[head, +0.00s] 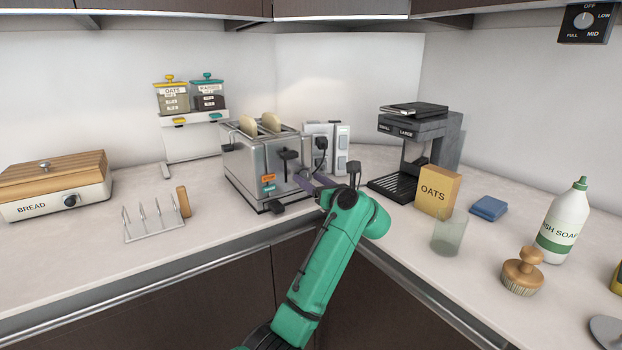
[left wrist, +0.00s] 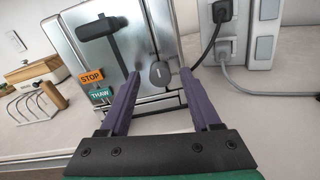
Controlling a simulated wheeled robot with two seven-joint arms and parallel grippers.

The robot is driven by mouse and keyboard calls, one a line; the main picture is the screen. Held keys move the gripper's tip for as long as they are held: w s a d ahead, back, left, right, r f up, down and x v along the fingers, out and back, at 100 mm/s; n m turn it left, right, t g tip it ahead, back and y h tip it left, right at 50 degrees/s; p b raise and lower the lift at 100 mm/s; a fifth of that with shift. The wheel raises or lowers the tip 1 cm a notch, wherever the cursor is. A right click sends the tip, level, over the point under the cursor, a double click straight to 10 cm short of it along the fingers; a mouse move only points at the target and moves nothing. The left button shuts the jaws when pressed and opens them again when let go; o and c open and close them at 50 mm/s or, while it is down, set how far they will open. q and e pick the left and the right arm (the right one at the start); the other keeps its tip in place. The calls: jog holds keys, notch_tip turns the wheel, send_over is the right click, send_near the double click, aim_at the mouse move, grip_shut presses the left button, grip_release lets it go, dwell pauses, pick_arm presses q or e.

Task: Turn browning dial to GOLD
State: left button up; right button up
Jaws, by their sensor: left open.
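The steel toaster (head: 248,170) stands on the counter with bread slices in its top slots. Its front shows in the left wrist view, with a black lever (left wrist: 97,29), an orange STOP button (left wrist: 91,77) and a teal THAW button (left wrist: 101,95). The dark browning dial (left wrist: 160,73) is right of the buttons; its markings are too small to read. My left gripper (head: 309,181) is at the toaster's front. Its purple fingers (left wrist: 159,82) are open, one on each side of the dial, with visible gaps. My right gripper is not in view.
A wall socket block (left wrist: 246,35) with plugs and cables is just right of the toaster. A coffee machine (head: 412,150), an oats box (head: 437,191) and a glass (head: 449,234) stand to the right. A toast rack (head: 152,225) is at left. The counter front is mostly clear.

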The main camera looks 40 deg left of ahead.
pick_arm(q)
grip_shut()
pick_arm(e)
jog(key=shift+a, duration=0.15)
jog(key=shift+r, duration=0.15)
pick_arm(q)
jog(key=shift+r+m+p, duration=0.1)
jog(key=shift+m+p, duration=0.5)
jog(key=shift+p, duration=0.25)
jog(key=m+p, duration=1.3)
jog(key=p, duration=0.3)
jog(key=shift+r+m+p, duration=0.1)
jog(key=shift+m+p, duration=0.2)
jog(key=shift+m, duration=0.1)
jog(key=m+p, duration=0.3)
jog(key=m, duration=0.1)
jog(key=shift+f+m+g+p, duration=0.15)
jog(key=shift+m+p, duration=0.4)
jog(key=shift+m, duration=0.55)
jog(key=shift+f+m+g+p, duration=0.15)
jog(key=shift+m+p, duration=0.4)
jog(key=shift+m, duration=0.55)
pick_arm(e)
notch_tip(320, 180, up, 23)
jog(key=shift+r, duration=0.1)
